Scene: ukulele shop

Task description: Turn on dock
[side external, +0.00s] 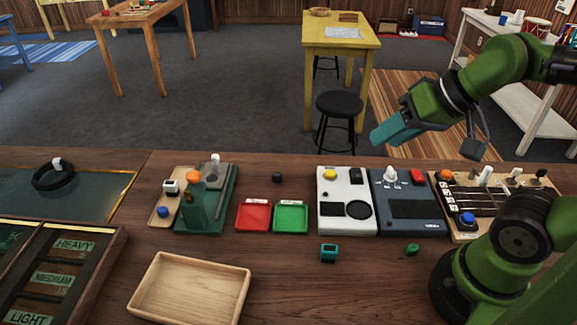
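No readable label marks which device is the dock. A dark blue-grey box (409,226) on the counter has a white knob (391,174), a red button (418,176) and a dark panel. Touching or close to its left is a white box (329,223) with a yellow button (330,174), a dark window and a round black disc. A green-based fixture (222,215) with an orange-topped post and a white-tipped lever stands further left. My gripper (380,136), with teal fingers, is raised above and behind the blue-grey box, touching nothing. Its finger gap is not clear.
A board with strings (469,207) and a blue button stands right of the boxes. Red (253,217) and green (291,217) trays, an empty wooden tray (160,308), and small teal (328,252) and green (412,249) pieces lie on the counter. The front middle is mostly clear.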

